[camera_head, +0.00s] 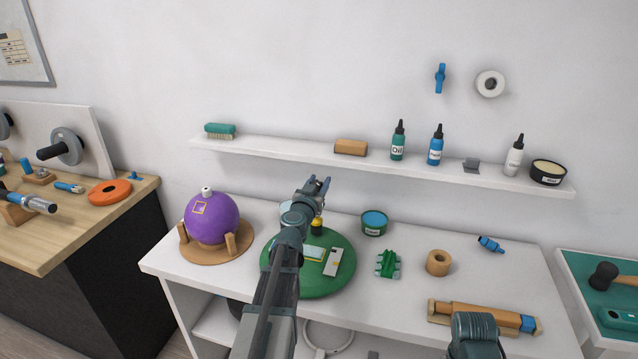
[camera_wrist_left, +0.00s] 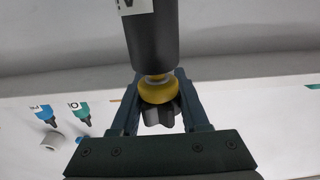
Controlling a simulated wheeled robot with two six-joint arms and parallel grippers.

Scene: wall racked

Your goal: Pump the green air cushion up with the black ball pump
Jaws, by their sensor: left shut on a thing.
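The green air cushion (camera_head: 340,282) is a broad round green disc on the white table, partly hidden by my left arm. My left gripper (camera_head: 318,186) is above its far side in the head view. In the left wrist view, the gripper (camera_wrist_left: 160,112) is shut on the black ball pump (camera_wrist_left: 152,42), around its dark ribbed end just beyond a yellow collar. The pump's black barrel runs out of the top of that view. A small yellow-and-dark piece (camera_head: 317,223) shows beside my arm in the head view; I cannot tell whether it touches the cushion.
A purple ball (camera_head: 212,218) on a wooden stand is left of the cushion. A green tub (camera_head: 374,223), a green ribbed piece (camera_head: 388,263) and a wooden ring (camera_head: 438,262) are to the right. A wall shelf (camera_head: 300,149) with bottles runs behind.

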